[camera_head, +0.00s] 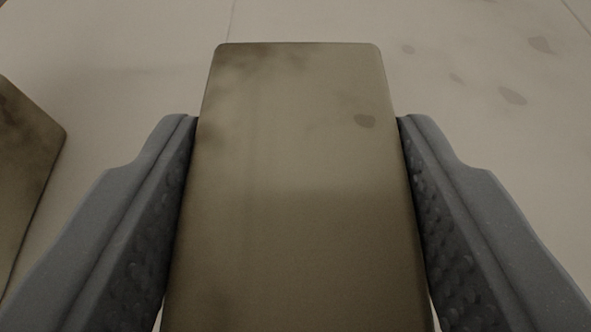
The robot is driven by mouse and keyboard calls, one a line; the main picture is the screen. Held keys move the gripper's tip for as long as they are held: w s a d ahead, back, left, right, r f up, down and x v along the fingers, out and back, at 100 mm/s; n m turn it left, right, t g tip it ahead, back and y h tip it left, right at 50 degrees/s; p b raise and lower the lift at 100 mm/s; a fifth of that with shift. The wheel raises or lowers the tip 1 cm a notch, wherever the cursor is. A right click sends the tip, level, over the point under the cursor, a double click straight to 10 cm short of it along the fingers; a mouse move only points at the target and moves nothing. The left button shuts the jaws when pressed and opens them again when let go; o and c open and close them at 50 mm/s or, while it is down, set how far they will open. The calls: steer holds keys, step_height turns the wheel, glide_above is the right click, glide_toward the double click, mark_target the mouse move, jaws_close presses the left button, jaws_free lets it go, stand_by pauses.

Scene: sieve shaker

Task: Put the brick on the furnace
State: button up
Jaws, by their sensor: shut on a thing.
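A flat brownish-olive brick (290,190) with rounded corners and a small dark spot fills the middle of the view. My gripper (298,118) is shut on it, with one grey finger against its left side and the other against its right side. The brick reaches forward past the fingertips, and its near end runs out of the bottom of the picture. I cannot tell how high it is above the surface behind it. I cannot make out the furnace in this view.
A second brownish block (22,170) is partly in view at the left edge, beside my left finger. A pale surface (480,60) with faint dark stains and thin seam lines fills the background, and it looks clear at the top and right.

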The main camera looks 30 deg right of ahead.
steer(key=o, duration=1.2)
steer(key=shift+s+r, duration=0.1)
steer(key=shift+r, duration=0.05)
steer(key=b+v, duration=0.2)
steer(key=v, duration=1)
steer(key=shift+a, duration=0.1)
steer(key=s+a+n+t+y, duration=0.1)
steer(key=a+n+y, duration=0.1)
steer(key=a, duration=0.8)
steer(key=s+a+f+n+t+y, duration=0.1)
steer(key=s+a+n+y, duration=0.1)
steer(key=a, duration=0.9)
steer(key=s+a+f+n+t+y, duration=0.1)
steer(key=a+n+t+y, duration=0.1)
steer(key=a, duration=0.9)
steer(key=shift+s+a+y, duration=0.1)
steer(key=shift+s+y, duration=0.25)
steer(key=shift+y, duration=0.15)
